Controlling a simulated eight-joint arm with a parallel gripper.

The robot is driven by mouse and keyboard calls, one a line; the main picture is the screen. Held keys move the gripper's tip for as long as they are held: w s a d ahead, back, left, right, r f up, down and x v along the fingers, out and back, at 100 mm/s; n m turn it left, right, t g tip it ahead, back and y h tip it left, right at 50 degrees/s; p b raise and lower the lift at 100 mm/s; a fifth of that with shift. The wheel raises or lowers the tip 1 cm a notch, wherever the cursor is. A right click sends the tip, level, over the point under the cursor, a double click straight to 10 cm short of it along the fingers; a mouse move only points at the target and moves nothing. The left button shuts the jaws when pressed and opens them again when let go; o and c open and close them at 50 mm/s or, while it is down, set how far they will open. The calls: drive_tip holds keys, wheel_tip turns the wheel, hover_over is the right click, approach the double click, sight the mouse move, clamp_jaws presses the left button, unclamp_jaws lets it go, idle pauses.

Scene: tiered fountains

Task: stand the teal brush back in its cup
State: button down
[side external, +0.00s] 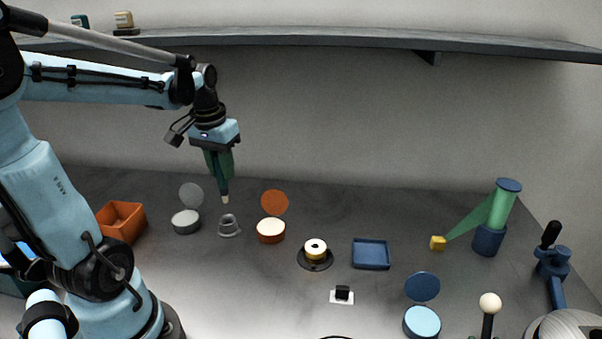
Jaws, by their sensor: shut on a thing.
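My gripper (220,168) points down at the left of the side external view, shut on the teal brush (225,197). Most of the brush is hidden by the fingers; a narrow lower part with a pale tip shows below them. The brush looks nearly upright, tilted slightly. A small grey cup (228,227) with a wide base stands on the table below it. The tip is a little above the cup's mouth in the picture, with a gap between them.
A round tin (186,222) with a raised grey lid is left of the cup; an orange tin (270,230) is right. An orange bin (121,219), a spool (315,251) and a blue tray (371,254) stand nearby. A shelf (330,40) runs above.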

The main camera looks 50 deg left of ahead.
sight(215, 159)
drive_tip(key=shift+s+a, duration=0.1)
idle(0.3)
drive_tip(key=shift+f, duration=1.95)
drive_tip(key=shift+f, duration=1.9)
drive_tip(key=c, duration=0.8)
unclamp_jaws()
drive_tip(key=shift+c, duration=0.2)
drive_tip(key=shift+r, duration=0.15)
drive_tip(key=r, duration=0.4)
drive_tip(key=s+r, duration=0.1)
drive_tip(key=r, duration=0.6)
drive_tip(key=shift+s+d+r, duration=0.2)
drive_tip(key=shift+d+r, duration=0.15)
drive_tip(key=shift+d, duration=0.05)
